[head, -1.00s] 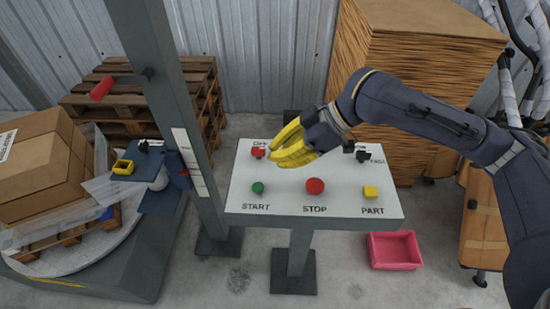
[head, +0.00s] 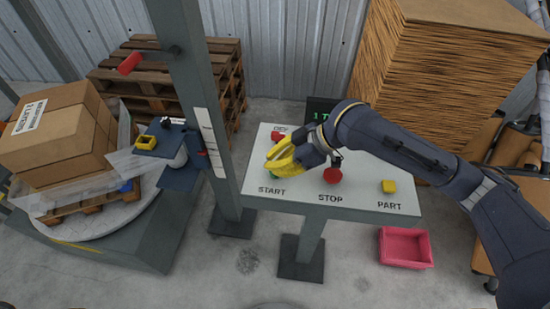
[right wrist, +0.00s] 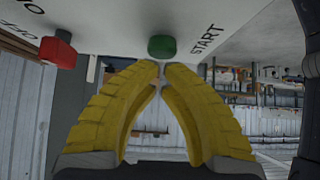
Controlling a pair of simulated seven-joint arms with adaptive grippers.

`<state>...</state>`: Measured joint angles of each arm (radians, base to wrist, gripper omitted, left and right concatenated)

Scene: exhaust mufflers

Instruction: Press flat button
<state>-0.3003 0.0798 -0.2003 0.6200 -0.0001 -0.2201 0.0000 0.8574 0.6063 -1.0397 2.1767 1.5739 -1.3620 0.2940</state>
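My right gripper (head: 270,165), with yellow fingers, hangs over the panel's left part and hides most of the green button in the head view. In the right wrist view, the green button (right wrist: 162,47) is just beyond the fingertips (right wrist: 161,67), which are together and empty. I cannot tell whether they touch it. A red switch (head: 278,135) sits behind the gripper. My left gripper is not in view.
A grey post (head: 196,100) stands close to the panel's left. A wrapping turntable with a cardboard box (head: 60,135) is further left. A pink bin (head: 405,248) lies on the floor at lower right. Stacked cardboard (head: 440,80) stands behind the panel.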

